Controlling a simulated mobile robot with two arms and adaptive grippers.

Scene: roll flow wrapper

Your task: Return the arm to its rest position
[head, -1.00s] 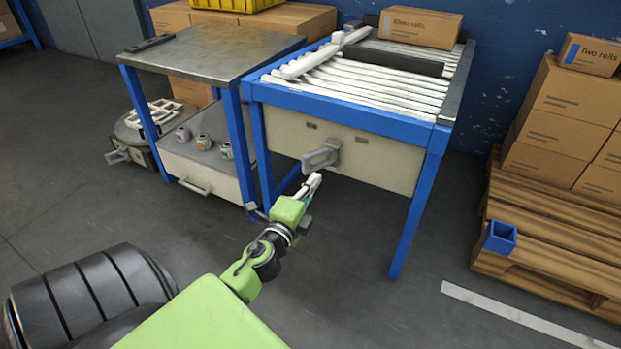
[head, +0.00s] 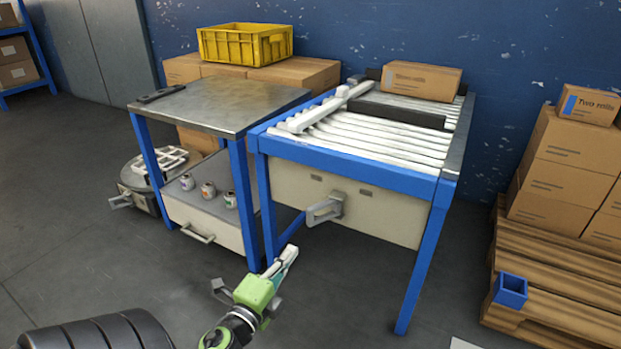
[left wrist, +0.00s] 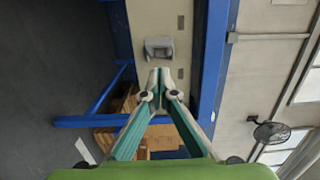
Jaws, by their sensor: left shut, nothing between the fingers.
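My left gripper (head: 287,257) is low at the bottom centre of the head view, in front of the blue-legged roller table. Its fingers are together and hold nothing. In the left wrist view the two fingertips (left wrist: 160,70) meet just below the grey handle (left wrist: 159,48) of the beige drawer front. In the head view that handle (head: 325,210) is apart from the gripper, up and to its right. My right gripper is not in view.
A wooden pallet (head: 560,305) with cartons and a blue holder (head: 510,290) is at right. Open grey floor (head: 70,250) lies at left.

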